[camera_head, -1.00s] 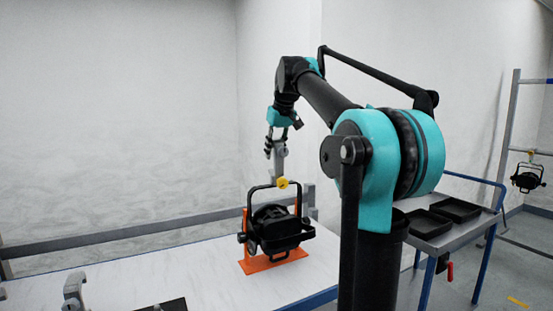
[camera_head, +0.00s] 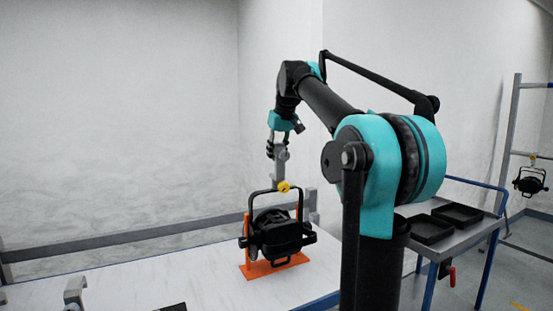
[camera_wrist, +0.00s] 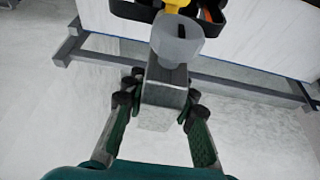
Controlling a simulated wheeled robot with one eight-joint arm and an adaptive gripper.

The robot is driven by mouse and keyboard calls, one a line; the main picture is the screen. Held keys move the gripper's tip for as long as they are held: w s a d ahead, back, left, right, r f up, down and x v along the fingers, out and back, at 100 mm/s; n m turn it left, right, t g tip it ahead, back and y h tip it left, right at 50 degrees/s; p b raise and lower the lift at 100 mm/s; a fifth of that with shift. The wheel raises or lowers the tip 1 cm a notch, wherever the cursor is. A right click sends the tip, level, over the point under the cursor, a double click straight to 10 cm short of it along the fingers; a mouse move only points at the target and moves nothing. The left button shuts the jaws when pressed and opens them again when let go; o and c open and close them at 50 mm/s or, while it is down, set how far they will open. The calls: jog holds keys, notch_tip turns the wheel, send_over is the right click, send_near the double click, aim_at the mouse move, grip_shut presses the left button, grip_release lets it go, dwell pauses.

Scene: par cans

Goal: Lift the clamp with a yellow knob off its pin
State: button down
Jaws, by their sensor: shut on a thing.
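The grey clamp (camera_head: 279,172) with its yellow knob (camera_head: 284,187) stands upright at the top of the black yoke of a par can (camera_head: 275,234). The par can sits in an orange stand on the white table. My gripper (camera_head: 277,150) comes down from above and is shut on the upper part of the clamp. In the wrist view, my gripper (camera_wrist: 158,97) has its fingers on both sides of the grey clamp (camera_wrist: 177,42), with the yellow knob (camera_wrist: 177,3) at the top edge. The pin is hidden, and I cannot see a gap under the clamp.
Another grey clamp (camera_head: 75,290) stands on the white table (camera_head: 130,278) at front left. A grey cart (camera_head: 478,235) with black trays stands at right. A second par can (camera_head: 530,182) hangs on a rack at far right. A grey rail runs behind the table.

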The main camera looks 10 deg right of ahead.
aim_at(276, 142)
notch_tip(276, 142, up, 10)
jog(key=shift+f, duration=0.15)
dwell(0.4)
jog(key=shift+f, duration=0.1)
jog(key=shift+f, duration=2.65)
